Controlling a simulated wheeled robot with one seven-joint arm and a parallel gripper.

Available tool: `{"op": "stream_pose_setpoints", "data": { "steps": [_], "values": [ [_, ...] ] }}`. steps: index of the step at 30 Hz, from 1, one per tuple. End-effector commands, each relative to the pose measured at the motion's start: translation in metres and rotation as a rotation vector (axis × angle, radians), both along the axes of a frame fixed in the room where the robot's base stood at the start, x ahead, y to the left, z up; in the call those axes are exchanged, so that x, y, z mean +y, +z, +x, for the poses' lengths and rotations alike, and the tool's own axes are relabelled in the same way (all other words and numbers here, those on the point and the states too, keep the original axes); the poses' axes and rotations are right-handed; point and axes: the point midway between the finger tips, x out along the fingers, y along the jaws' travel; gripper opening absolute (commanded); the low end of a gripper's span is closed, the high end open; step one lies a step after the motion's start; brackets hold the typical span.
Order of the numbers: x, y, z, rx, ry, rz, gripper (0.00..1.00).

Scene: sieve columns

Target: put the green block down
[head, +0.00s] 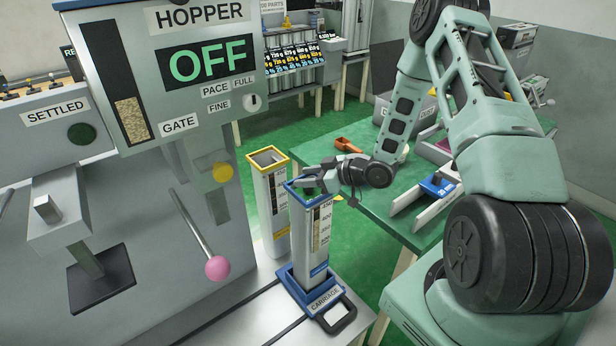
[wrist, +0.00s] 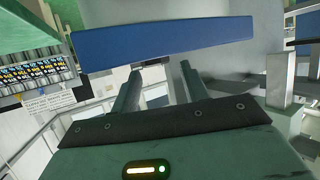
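I see no green block in either view. My gripper (head: 312,183) is at the top of the blue-rimmed column (head: 308,240) in the head view. In the wrist view its two fingers (wrist: 160,85) stand apart, with nothing seen held between them. A wide blue band (wrist: 165,42), likely the column's rim, crosses just beyond the fingertips, wider than the gap. I cannot tell whether the fingers touch it. The column stands upright in the blue carriage (head: 322,308). The gripper hides part of its rim.
A yellow-rimmed column (head: 270,205) stands just behind and left. The hopper (head: 190,65) reads OFF, with a pink-knobbed lever (head: 216,267) below. The green table (head: 405,215) at right holds an orange scoop (head: 346,145) and a blue-topped device (head: 437,186).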

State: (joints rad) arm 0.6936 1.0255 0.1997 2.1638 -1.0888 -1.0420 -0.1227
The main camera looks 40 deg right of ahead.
Motion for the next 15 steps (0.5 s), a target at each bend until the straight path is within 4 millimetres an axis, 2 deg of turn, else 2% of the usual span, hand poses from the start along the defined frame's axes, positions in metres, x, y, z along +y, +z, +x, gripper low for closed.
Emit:
{"op": "stream_pose_setpoints", "data": {
  "steps": [6,11,15],
  "values": [
    [0.0,0.002,0.0,0.0,0.0,0.0,0.45],
    [0.0,0.018,0.0,-0.001,0.0,0.0,0.45],
    [-0.016,0.022,-0.023,0.001,-0.004,-0.002,0.45]
  ]
}}
